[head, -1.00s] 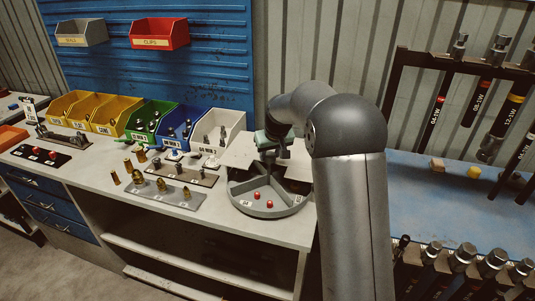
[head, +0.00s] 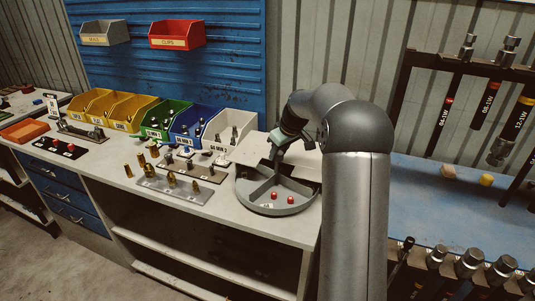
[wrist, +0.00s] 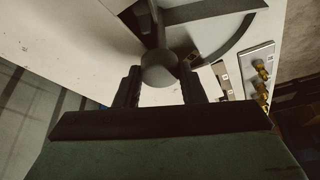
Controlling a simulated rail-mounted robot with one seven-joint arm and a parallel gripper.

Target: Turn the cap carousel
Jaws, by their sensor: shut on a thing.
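The cap carousel (head: 244,190) is a round grey tray with raised dividers on the bench. Two red caps (head: 282,196) lie in its front compartment. My gripper (head: 276,157) is over the carousel's middle. In the wrist view, a round grey knob (wrist: 159,69) sits between my two fingers (wrist: 160,85), which are shut on it. A divider and part of the curved rim (wrist: 240,36) show beyond the knob. My arm and gripper hide some of the carousel's back and right side.
A fittings tray (head: 172,190) with brass pieces lies left of the carousel. A white bin (head: 244,124) and other coloured bins stand behind. A rack of hoses (head: 409,100) and a blue surface (head: 400,195) are at right. Bare bench shows in front of the carousel.

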